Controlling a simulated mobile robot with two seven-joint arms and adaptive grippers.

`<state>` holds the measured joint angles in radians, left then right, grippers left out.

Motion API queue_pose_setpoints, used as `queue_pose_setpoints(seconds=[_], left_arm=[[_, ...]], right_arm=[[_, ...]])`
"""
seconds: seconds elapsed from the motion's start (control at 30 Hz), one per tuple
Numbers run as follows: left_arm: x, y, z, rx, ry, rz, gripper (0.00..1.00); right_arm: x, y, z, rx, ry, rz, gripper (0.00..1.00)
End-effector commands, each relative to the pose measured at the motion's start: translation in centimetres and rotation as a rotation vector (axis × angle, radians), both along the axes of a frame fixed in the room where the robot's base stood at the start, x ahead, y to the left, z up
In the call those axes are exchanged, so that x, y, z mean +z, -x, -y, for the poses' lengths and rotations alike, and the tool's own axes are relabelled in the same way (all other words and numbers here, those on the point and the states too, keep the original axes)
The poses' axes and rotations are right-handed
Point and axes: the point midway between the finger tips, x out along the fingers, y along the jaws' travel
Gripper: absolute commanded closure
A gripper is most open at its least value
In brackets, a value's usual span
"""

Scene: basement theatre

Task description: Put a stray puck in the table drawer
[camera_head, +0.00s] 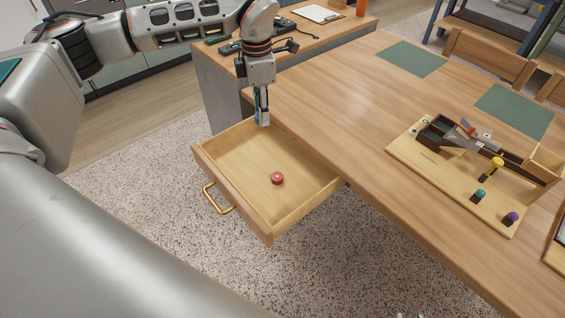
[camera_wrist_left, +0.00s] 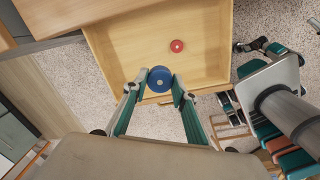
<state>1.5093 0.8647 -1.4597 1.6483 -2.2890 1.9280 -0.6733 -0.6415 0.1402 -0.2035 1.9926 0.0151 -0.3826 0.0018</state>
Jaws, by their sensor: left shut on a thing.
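My left gripper (camera_head: 262,119) hangs over the back corner of the open table drawer (camera_head: 228,185).
The wooden table (camera_head: 340,105) bears green mats (camera_head: 411,58) and a wooden board (camera_head: 432,169) with a tool box and several coloured knobs. A side desk (camera_head: 297,38) holds a clipboard (camera_head: 317,13). The drawer floor is free around the red puck.

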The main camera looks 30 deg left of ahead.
Motion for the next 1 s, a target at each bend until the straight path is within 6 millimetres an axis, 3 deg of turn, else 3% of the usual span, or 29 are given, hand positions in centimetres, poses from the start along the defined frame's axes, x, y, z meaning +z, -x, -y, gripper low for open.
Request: queue_pose_setpoints(seconds=[0.2,0.4,0.57,1.0], left_arm=[[-1.1,-1.6,-2.6,0.519,0.008,-0.01,0.85],[-1.5,-2.2,-3.9,0.777,0.009,-0.017,0.85],[-3.0,-2.2,-4.1,0.833,0.008,-0.02,0.85],[-13.6,-2.1,-4.1,0.831,0.006,-0.023,0.85]], right_arm=[[0.1,-0.5,0.1,0.0,0.003,0.013,0.74],[0.0,-0.7,0.1,0.001,0.007,0.016,0.74],[-0.4,-0.6,0.2,0.002,0.008,0.012,0.74],[-2.0,-0.2,0.5,0.004,0.026,0.002,0.74]])
